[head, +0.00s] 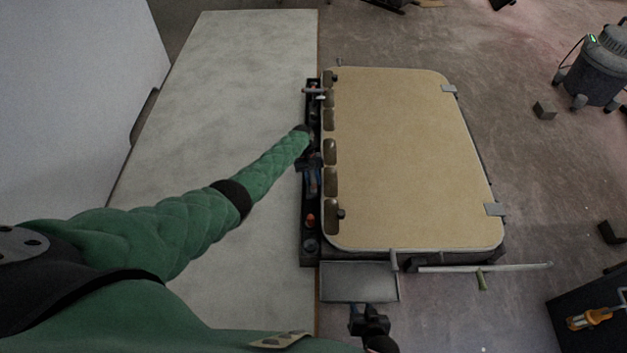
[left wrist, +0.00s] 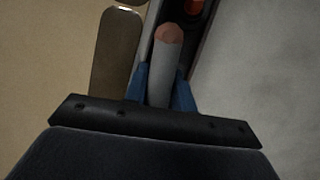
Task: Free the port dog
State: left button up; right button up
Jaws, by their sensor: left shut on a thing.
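The tan hatch panel (head: 400,160) lies closed-looking on a dark frame, with several dark oval slots along its left edge. Small dark fittings sit near its left corners, one at the near left (head: 341,214); I cannot tell which fitting is the port dog. A grey upright lever (head: 394,260) stands at the near edge. My left gripper (head: 312,181), with blue fingers, is over the black tray (head: 308,249) along the panel's left side. In the left wrist view it is shut on a grey rod with a pinkish end (left wrist: 165,62). My right gripper (head: 368,318) is below the panel; its jaws are unclear.
The tray also holds an orange-red item (head: 310,219) and a pinkish-grey item (head: 314,91). A grey flat tray (head: 358,283) and a long rod (head: 490,267) lie by the near edge. Metal hinges (head: 495,209) are at the right. The pale bench (head: 240,80) is clear.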

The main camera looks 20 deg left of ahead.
pick_arm(q)
jog(key=shift+a+m, duration=0.1)
jog(key=shift+m, duration=0.5)
pick_arm(e)
jog(key=shift+t, duration=0.7)
jog(key=shift+w+a+r, duration=0.2)
jog(key=shift+w+r, duration=0.55)
jog(key=shift+r, duration=0.1)
jog(key=shift+w+a+r, duration=0.15)
jog(key=shift+w+r, duration=0.55)
jog(key=shift+r, duration=0.15)
pick_arm(q)
jog(key=shift+w, duration=0.1)
jog(key=o, duration=1)
jog(key=shift+c, duration=0.2)
jog(key=shift+r, duration=0.2)
pick_arm(e)
jog(key=shift+s+f, duration=0.1)
